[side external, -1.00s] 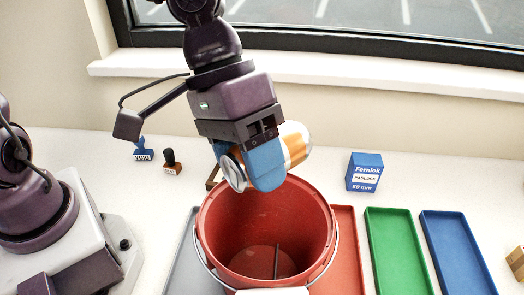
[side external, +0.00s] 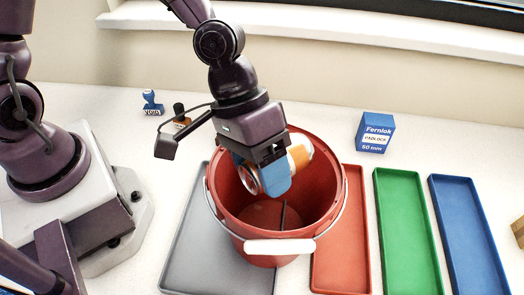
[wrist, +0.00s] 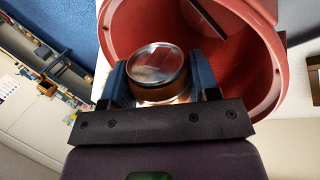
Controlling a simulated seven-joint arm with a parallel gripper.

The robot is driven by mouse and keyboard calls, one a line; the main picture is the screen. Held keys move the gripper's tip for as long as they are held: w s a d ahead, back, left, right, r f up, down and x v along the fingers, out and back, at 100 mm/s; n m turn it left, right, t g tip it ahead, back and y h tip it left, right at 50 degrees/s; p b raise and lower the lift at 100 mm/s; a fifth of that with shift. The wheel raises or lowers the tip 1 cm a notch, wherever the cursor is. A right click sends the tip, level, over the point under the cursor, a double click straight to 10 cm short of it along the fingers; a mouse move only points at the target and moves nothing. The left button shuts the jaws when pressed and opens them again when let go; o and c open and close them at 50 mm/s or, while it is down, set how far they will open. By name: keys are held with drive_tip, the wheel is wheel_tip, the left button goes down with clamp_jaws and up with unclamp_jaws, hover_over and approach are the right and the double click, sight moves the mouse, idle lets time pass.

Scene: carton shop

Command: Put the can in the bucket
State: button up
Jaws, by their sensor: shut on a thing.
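The can (side external: 299,153) is orange and white with a silver end, and lies tilted on its side in my gripper (side external: 270,175). My gripper has its blue fingers shut on the can. It holds the can at the mouth of the red bucket (side external: 327,205), over the opening; how deep it is inside is hard to tell. In the wrist view the can's silver end (wrist: 158,64) shows between the two fingers (wrist: 160,85), with the bucket (wrist: 125,25) behind it. A dark thin stick (side external: 283,215) is inside the bucket.
The bucket stands among grey (side external: 190,260), red (side external: 350,270), green (side external: 405,230) and blue (side external: 468,235) trays. A blue padlock box (side external: 375,132) is behind them. Two stamps (side external: 152,103) (side external: 181,118) stand at the back left. The bucket's white handle grip (side external: 280,246) hangs at the front.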

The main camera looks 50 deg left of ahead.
drive_tip(key=shift+f, duration=0.45)
drive_tip(key=o, duration=1)
wheel_tip(320, 180, up, 6)
drive_tip(key=shift+r, duration=0.55)
